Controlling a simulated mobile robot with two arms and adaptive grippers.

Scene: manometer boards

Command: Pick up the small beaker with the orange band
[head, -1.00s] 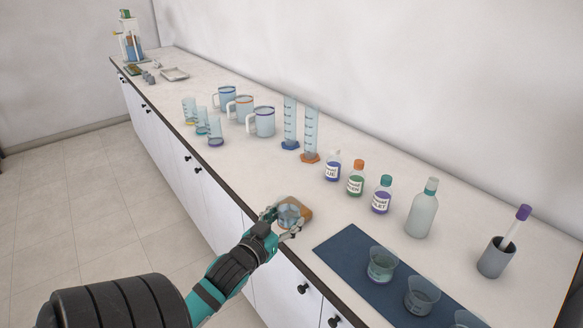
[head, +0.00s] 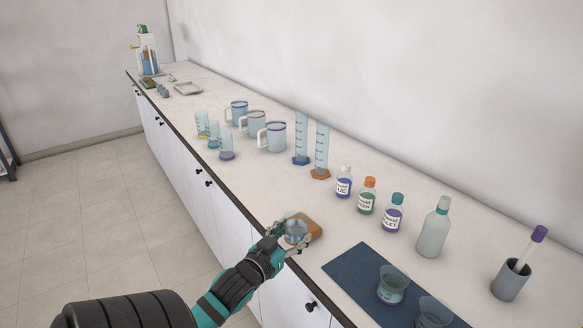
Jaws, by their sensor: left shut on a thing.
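My left gripper (head: 286,243) is near the counter's front edge, shut on a small clear glass vessel (head: 296,232). The fingers cover part of the vessel, and I cannot make out an orange band on it. Three small clear beakers (head: 226,143) stand further back by the front edge. My right gripper is not in view.
A tan-brown block (head: 312,228) lies just behind the held vessel. A blue mat (head: 350,267) with glass beakers (head: 393,286) is to the right.

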